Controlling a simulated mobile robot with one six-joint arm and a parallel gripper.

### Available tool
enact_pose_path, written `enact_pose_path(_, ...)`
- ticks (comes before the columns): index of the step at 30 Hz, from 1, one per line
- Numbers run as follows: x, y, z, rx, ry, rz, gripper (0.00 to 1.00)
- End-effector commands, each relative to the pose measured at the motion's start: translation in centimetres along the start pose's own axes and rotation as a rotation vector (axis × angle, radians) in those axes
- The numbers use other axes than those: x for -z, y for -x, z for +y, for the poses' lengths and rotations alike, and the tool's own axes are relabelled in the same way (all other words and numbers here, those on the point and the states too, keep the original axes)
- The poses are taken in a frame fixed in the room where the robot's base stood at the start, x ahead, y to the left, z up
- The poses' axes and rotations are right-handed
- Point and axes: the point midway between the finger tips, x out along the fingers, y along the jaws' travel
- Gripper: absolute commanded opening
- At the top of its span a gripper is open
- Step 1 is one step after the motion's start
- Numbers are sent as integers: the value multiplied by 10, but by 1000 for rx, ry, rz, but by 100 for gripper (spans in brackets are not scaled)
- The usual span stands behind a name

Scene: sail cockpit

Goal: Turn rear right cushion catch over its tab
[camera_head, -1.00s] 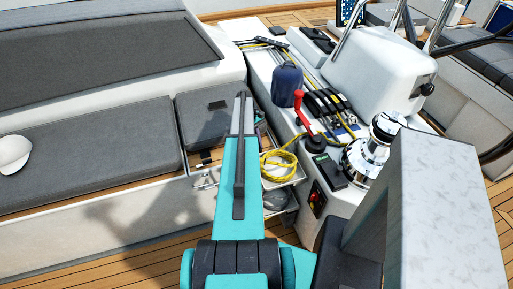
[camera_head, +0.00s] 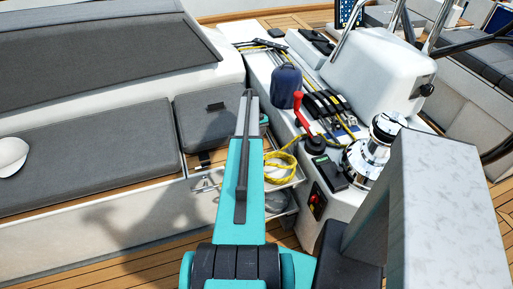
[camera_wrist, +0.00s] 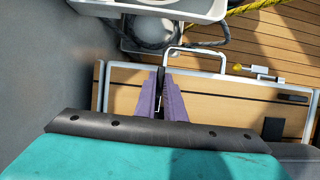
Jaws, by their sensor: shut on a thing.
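The rear right cushion (camera_head: 190,130) is a grey square pad on the bench, with a small black tab (camera_head: 215,107) on top. A dark strap-like piece (camera_head: 204,158) shows on the wood at its front edge. In the wrist view, my gripper (camera_wrist: 164,78) has its purple fingers closed around a narrow dark upright piece (camera_wrist: 160,77), over the wooden panel (camera_wrist: 220,90). That piece seems to be the catch, but the fingers hide most of it. A black patch (camera_wrist: 273,130) lies on the panel to the right. In the head view my arm hides the gripper.
A metal loop (camera_wrist: 195,50) stands just beyond the fingers in the wrist view. A white tray (camera_wrist: 160,10) is past it. In the head view, a yellow rope coil (camera_head: 280,165), red-handled crank (camera_head: 303,115) and chrome winch (camera_head: 370,150) stand to the right.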

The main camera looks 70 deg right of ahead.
Motion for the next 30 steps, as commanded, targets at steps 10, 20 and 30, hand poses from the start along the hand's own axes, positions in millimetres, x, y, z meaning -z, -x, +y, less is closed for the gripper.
enact_pose_path(10,-1,-1,2,-3,-2,-3,28)
enact_pose_path(20,0,8,1,-2,0,-1,28)
enact_pose_path(30,0,52,1,-3,0,0,28)
